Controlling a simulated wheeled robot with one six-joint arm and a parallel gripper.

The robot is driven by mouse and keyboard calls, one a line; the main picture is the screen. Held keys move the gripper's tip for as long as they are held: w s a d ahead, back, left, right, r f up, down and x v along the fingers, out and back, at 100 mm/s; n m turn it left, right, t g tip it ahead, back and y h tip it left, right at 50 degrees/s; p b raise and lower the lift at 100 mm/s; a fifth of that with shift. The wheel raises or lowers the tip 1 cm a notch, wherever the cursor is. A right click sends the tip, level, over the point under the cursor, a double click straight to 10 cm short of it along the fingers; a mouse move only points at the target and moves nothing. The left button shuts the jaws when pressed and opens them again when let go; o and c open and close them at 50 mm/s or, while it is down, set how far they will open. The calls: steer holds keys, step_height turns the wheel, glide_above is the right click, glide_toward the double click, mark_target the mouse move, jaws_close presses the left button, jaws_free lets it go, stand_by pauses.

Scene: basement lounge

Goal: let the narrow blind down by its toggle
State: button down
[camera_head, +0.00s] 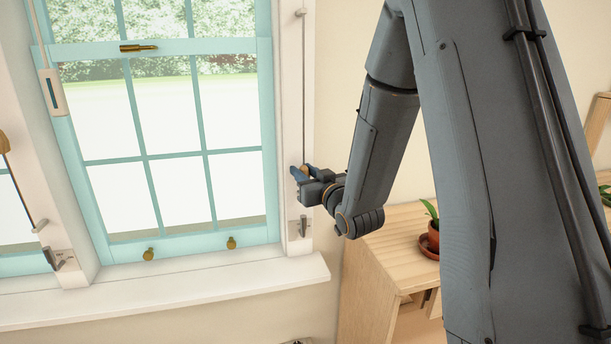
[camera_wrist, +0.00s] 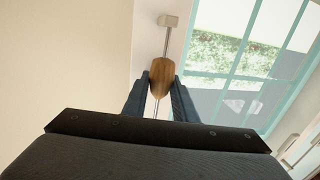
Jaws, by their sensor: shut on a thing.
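A wooden toggle (camera_wrist: 161,78) hangs on a thin cord at the right window post. My gripper (camera_head: 303,172) is shut on it, and the wrist view shows the two fingers (camera_wrist: 158,98) on either side of the wood. In the head view the toggle (camera_head: 304,168) is mostly hidden by the fingers. The cord (camera_head: 303,80) runs up the white post above my gripper. A small metal cleat (camera_head: 303,226) sits on the post below. I cannot see the blind itself in either view.
A turquoise sash window (camera_head: 150,155) with brass fittings stands left of my gripper, above a white sill (camera_head: 160,290). A wooden cabinet (camera_head: 385,240) with a potted plant (camera_head: 430,238) stands at the right. Another wooden toggle (camera_head: 4,143) hangs at the far left.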

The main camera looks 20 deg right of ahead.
step_height(320, 180, up, 34)
steer(key=p, duration=1.5)
steer(key=shift+f+p, duration=0.1)
steer(key=shift+p, duration=0.25)
steer(key=c, duration=1.4)
jaws_free()
steer(key=shift+s, duration=0.1)
steer(key=shift+s+d, duration=0.1)
steer(key=shift+s, duration=0.2)
steer(key=s+d+b, duration=0.1)
steer(key=s+b, duration=0.1)
steer(key=s, duration=0.4)
steer(key=shift+s+d, duration=0.15)
steer(key=shift+s, duration=0.25)
